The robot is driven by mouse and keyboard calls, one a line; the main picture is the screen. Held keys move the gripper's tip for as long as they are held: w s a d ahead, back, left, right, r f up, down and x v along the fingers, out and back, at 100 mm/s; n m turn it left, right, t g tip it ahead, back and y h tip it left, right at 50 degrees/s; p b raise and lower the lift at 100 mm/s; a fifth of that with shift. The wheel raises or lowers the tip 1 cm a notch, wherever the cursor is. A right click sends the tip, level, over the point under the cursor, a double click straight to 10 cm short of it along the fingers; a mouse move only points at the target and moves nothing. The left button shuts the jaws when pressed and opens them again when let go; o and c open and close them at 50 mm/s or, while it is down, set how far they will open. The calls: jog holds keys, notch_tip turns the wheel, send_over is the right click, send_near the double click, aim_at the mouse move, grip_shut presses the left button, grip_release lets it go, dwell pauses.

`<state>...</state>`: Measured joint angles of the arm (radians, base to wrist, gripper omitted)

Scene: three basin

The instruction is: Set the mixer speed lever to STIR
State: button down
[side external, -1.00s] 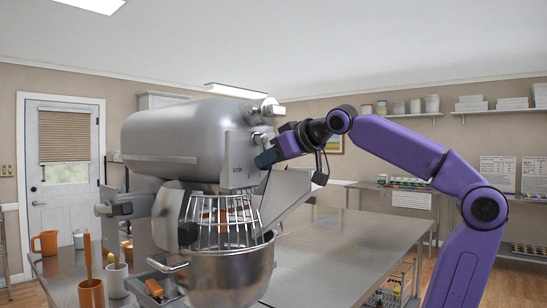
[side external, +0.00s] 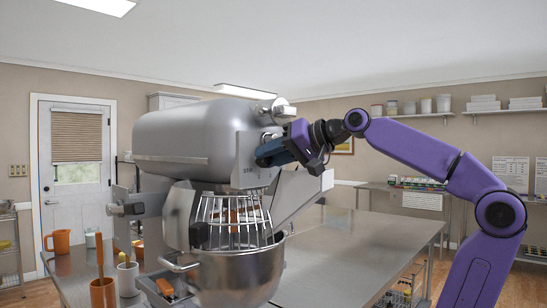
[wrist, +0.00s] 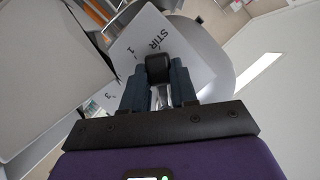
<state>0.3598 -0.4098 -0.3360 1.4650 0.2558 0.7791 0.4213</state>
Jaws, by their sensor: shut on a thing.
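The mixer (side external: 190,140) is a large grey metal stand mixer with a wire bowl guard and a steel bowl. In the wrist view, a plate (wrist: 185,50) on its side carries the marks "STIR", "1" and, lower left, "3". The black knob of the speed lever (wrist: 158,67) sits between the two dark blue fingers of my gripper (wrist: 160,82), close to the "STIR 1" marks. My gripper is shut on this knob. In the side view, my gripper (side external: 262,154) is at the mixer's right side by the plate and hides the lever.
The steel table (side external: 340,250) is clear to the right of the mixer. The wire guard (side external: 235,220) lies just below my gripper.

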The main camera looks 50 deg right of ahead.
jog(key=shift+a+r, duration=0.1)
dwell(0.5)
jog(key=c, duration=1.2)
grip_release()
jog(key=shift+o, duration=0.2)
jog(key=shift+s, duration=0.1)
jog(key=v, duration=1.7)
jog(key=shift+s, duration=0.1)
